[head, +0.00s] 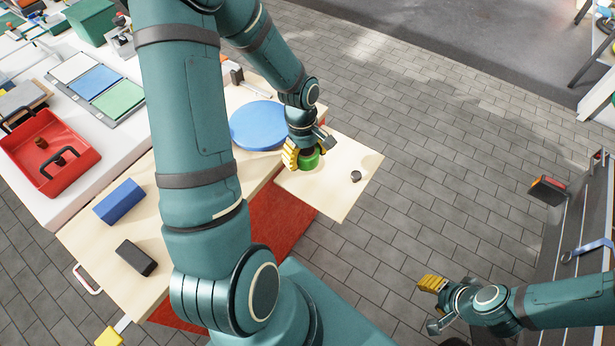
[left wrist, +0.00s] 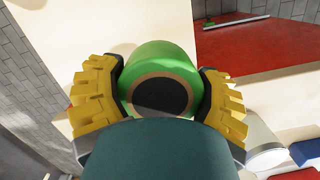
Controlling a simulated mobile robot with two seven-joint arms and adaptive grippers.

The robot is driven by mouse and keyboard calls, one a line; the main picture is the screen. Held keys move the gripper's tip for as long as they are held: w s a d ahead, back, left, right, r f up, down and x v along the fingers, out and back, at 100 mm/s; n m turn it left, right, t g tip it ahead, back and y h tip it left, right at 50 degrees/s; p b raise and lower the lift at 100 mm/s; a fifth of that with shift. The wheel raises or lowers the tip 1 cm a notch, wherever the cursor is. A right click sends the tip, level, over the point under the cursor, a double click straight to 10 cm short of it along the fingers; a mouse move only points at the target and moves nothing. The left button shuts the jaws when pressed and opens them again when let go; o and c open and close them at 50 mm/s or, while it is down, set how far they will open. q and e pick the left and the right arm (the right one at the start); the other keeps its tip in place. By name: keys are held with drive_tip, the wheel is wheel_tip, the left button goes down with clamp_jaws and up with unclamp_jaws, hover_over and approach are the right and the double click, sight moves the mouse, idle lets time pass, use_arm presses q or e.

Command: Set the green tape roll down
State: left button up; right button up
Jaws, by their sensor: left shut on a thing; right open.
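The green tape roll (head: 309,163) is between the yellow fingers of my left gripper (head: 308,155), over the pale wooden board at the bench's far right end. The left wrist view shows the green roll (left wrist: 165,60) with its tan core ring and dark centre, the fingers of my left gripper (left wrist: 160,95) closed against both sides. The gripper hides part of the roll in the head view. I cannot tell whether the roll touches the wood. My right gripper (head: 434,304) is open and empty above the paved floor at the lower right.
A small dark cylinder (head: 356,176) stands on the pale board (head: 335,195), right of the roll. A blue disc (head: 257,125) lies to its left. A blue block (head: 119,201), a black block (head: 136,257) and a red tray (head: 70,165) are further left. Bare wood surrounds the cylinder.

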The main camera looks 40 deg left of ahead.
sight(308, 180)
use_arm(q)
wheel_tip(308, 180, down, 8)
drive_tip(key=shift+w+f+b, duration=0.1)
drive_tip(key=shift+f+b, duration=0.1)
drive_tip(key=shift+b, duration=0.8)
drive_tip(key=shift+d, duration=0.1)
drive_tip(key=shift+f, duration=0.1)
drive_tip(key=o, duration=1.2)
drive_tip(key=shift+c, duration=0.2)
drive_tip(key=shift+r, duration=0.25)
drive_tip(key=r+p, duration=0.1)
drive_tip(key=r, duration=0.3)
drive_tip(key=a+r+p, duration=0.1)
drive_tip(key=r, duration=0.2)
drive_tip(key=r+p, duration=0.1)
drive_tip(key=r, duration=0.3)
drive_tip(key=shift+w+a+r, duration=0.2)
drive_tip(key=shift+a+r, duration=0.15)
drive_tip(key=shift+a, duration=0.05)
